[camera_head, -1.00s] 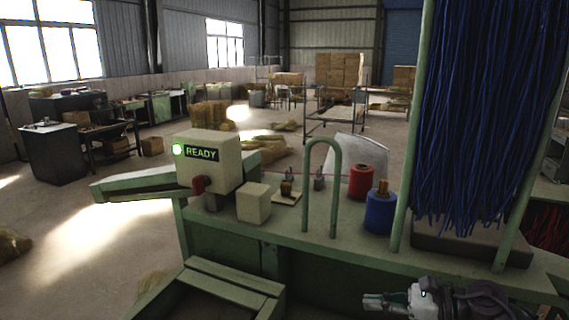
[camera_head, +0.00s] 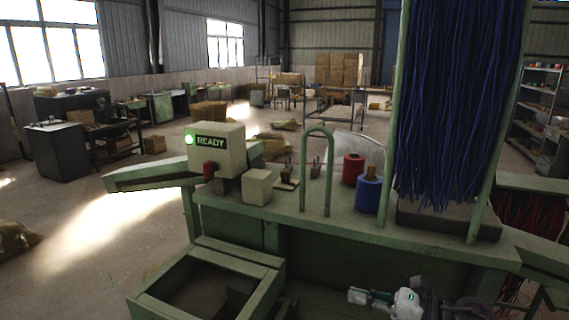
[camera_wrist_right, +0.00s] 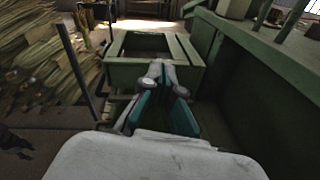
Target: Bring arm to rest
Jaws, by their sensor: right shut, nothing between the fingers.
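My right gripper (camera_head: 368,297) is at the bottom of the head view, in front of the green bench (camera_head: 340,228) and below its top. It points left and is shut with nothing in it. In the right wrist view its closed fingers (camera_wrist_right: 157,72) point toward an open green frame-like bin (camera_wrist_right: 185,72); the bin also shows in the head view (camera_head: 262,264), to the left of the gripper. The gripper looks apart from the bench and the bin.
On the bench stand a READY control box (camera_head: 222,158), a pale block (camera_head: 257,188), a green hoop (camera_head: 331,160), a red spool (camera_head: 353,168) and a blue spool (camera_head: 368,195). Blue bristles (camera_head: 455,100) hang at the right. Straw bundles (camera_wrist_right: 38,80) lie left in the wrist view.

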